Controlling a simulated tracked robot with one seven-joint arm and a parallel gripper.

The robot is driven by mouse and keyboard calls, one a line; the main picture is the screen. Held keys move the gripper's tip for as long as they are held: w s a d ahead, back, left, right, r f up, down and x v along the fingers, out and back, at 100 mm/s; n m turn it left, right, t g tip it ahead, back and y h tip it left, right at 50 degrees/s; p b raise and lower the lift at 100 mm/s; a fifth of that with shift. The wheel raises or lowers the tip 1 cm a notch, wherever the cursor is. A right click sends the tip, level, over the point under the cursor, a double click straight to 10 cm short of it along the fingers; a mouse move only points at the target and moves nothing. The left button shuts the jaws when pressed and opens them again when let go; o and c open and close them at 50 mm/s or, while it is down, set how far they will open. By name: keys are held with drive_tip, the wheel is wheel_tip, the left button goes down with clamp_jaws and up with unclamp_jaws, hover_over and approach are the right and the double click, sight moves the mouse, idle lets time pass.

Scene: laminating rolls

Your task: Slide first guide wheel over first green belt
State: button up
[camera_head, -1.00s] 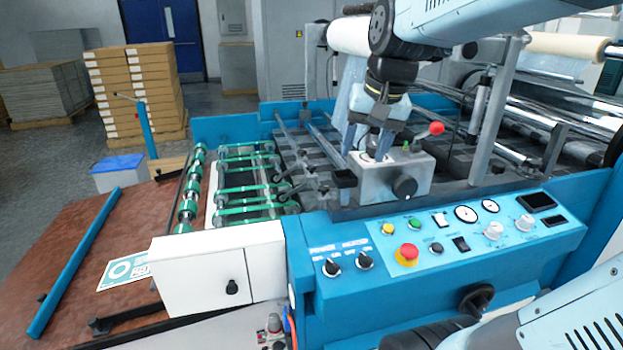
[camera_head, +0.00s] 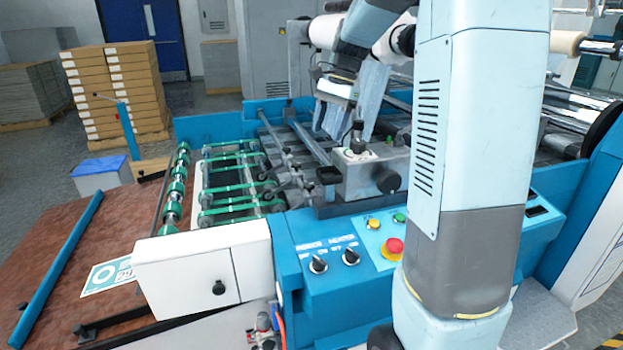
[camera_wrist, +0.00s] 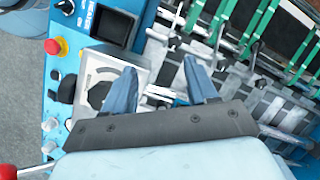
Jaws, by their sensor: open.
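Several green belts (camera_head: 228,183) run across the feed table in the head view. They also show at the upper right of the wrist view (camera_wrist: 264,22). Small dark guide wheels on thin arms (camera_head: 270,190) stand at the right ends of the belts. I cannot tell which wheel or belt is the first. My gripper (camera_wrist: 162,82) is open, with nothing seen between its two blue fingers. It is above the machine, to the right of the belts in the head view, and apart from the wheels. My arm covers part of the machine there.
The panel has a red stop button (camera_head: 392,248). Metal bars (camera_head: 295,125) cross the bed. A white cabinet (camera_head: 205,270) stands in front of the belts.

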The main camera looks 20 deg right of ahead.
drive_tip(key=m+g, duration=0.1)
drive_tip(key=m, duration=0.1)
approach(310, 184)
drive_tip(key=shift+y, duration=0.3)
drive_tip(key=x, duration=0.8)
drive_tip(key=shift+w+d+f, duration=0.1)
drive_tip(key=shift+d+f, duration=0.1)
drive_tip(key=shift+c, duration=0.5)
clamp_jaws()
